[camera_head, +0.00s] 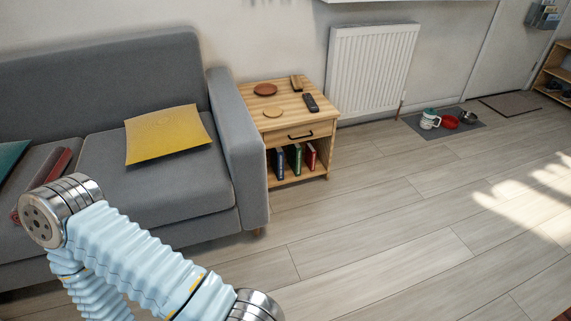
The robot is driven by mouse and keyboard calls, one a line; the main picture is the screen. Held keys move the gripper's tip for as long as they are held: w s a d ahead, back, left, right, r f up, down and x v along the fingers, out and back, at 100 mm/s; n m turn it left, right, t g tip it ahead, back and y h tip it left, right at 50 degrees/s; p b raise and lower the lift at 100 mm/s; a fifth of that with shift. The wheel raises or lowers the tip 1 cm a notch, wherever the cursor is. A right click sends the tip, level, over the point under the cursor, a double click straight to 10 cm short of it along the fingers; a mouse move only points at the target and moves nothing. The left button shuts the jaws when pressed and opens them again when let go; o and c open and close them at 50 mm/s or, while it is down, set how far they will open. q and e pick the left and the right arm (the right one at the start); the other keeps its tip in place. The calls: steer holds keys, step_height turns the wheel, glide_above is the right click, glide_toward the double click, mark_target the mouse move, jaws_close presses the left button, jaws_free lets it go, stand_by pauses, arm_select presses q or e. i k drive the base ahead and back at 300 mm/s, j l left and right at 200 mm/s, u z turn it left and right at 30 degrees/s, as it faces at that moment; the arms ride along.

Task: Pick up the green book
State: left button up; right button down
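The green book (294,158) stands upright in the open lower shelf of the wooden side table (317,129). A blue book (277,163) stands to its left and a red book (310,157) to its right. Only the narrow front edges of the books show clearly. Links of one of my arms fill the lower left, well short of the side table. Neither of my grippers shows in this view.
A grey sofa (240,150) with a yellow cushion (166,134) stands directly left of the side table. A remote (311,103) and small dishes lie on the tabletop. A white radiator (370,68) is behind. The wooden floor (400,230) in front and to the right is clear.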

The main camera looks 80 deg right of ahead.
mark_target(294, 151)
steer(key=k+j+z, duration=0.1)
steer(key=z, duration=0.35)
steer(key=k+z, duration=0.25)
steer(key=z, duration=0.2)
steer(key=k+z, duration=0.15)
steer(key=z, duration=1.6)
